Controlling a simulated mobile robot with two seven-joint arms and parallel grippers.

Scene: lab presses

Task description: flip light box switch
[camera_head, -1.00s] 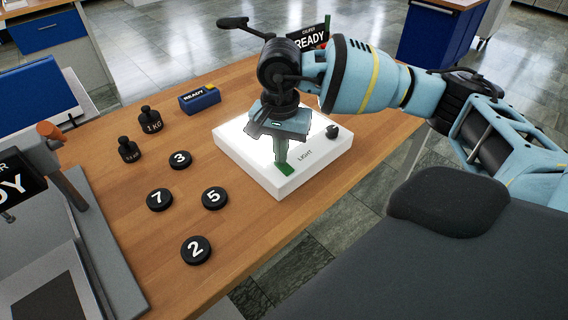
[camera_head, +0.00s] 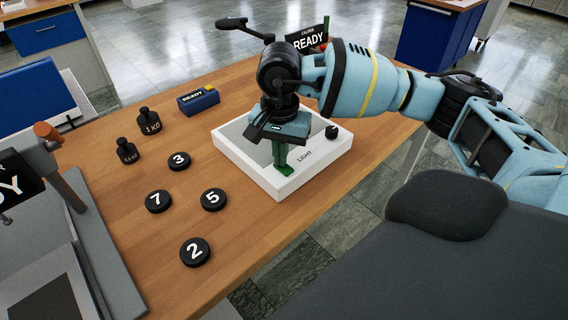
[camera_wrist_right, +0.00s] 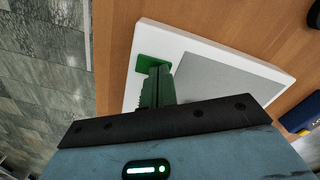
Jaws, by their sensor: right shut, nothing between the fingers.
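The light box (camera_head: 316,168) is a white, flat box on the wooden table, marked LIGHT, with a grey, unlit top panel. It also shows in the right wrist view (camera_wrist_right: 207,43). A green switch (camera_wrist_right: 146,63) sits on its white rim; in the head view my gripper partly hides it. My right gripper (camera_head: 281,161) points down over the rim, shut and empty. Its dark green fingers (camera_wrist_right: 159,80) are at the switch; whether they touch it I cannot tell. My left gripper is not in view.
A black knob (camera_head: 332,131) stands on the box's right corner. Several numbered black discs, such as disc 5 (camera_head: 213,199), lie to the left. Two black weights (camera_head: 149,122) and a blue READY device (camera_head: 199,100) stand farther back. A grey press (camera_head: 96,245) occupies the left side.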

